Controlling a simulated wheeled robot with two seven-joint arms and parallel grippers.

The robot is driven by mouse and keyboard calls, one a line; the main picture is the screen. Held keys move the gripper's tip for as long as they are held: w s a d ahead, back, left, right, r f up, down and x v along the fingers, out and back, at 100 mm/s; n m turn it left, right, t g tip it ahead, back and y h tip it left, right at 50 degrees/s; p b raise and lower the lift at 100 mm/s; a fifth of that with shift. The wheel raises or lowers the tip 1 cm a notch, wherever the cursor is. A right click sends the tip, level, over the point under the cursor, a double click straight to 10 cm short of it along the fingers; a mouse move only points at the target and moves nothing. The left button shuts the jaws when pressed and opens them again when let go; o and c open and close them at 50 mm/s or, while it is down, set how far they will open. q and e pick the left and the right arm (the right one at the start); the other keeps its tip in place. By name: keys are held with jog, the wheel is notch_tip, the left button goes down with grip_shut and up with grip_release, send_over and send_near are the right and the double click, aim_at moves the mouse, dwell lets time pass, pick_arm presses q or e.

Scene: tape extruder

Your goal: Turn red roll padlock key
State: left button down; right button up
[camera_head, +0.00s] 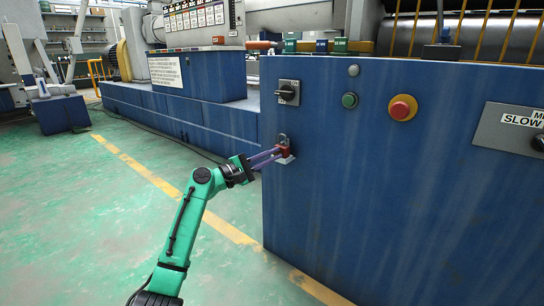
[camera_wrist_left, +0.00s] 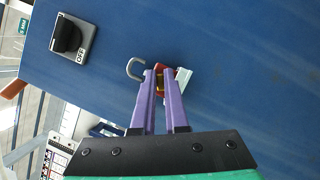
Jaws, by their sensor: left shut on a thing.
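The red padlock (camera_head: 284,149) is on the front of the blue machine cabinet, below a black switch. Its grey shackle (camera_wrist_left: 134,68) and part of its red body (camera_wrist_left: 182,83) show in the left wrist view. My left gripper (camera_head: 277,154) reaches the padlock from the left. Its purple fingers (camera_wrist_left: 159,76) are close together at the padlock, with a small gold-coloured piece, the key (camera_wrist_left: 160,83), between the tips. The fingers hide most of the key and part of the padlock. I cannot tell whether the shackle is open. My right gripper is not in view.
The black rotary switch (camera_head: 288,92) is above the padlock. A green button (camera_head: 349,100) and a red emergency knob (camera_head: 403,108) are to its right. A white tag (camera_wrist_left: 185,78) is beside the padlock. The green floor (camera_head: 60,200) to the left is clear.

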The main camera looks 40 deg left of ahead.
pick_arm(q)
jog(key=shift+m+g, duration=0.3)
jog(key=shift+m, duration=0.7)
jog(key=c, duration=0.9)
grip_release()
jog(key=shift+f, duration=0.15)
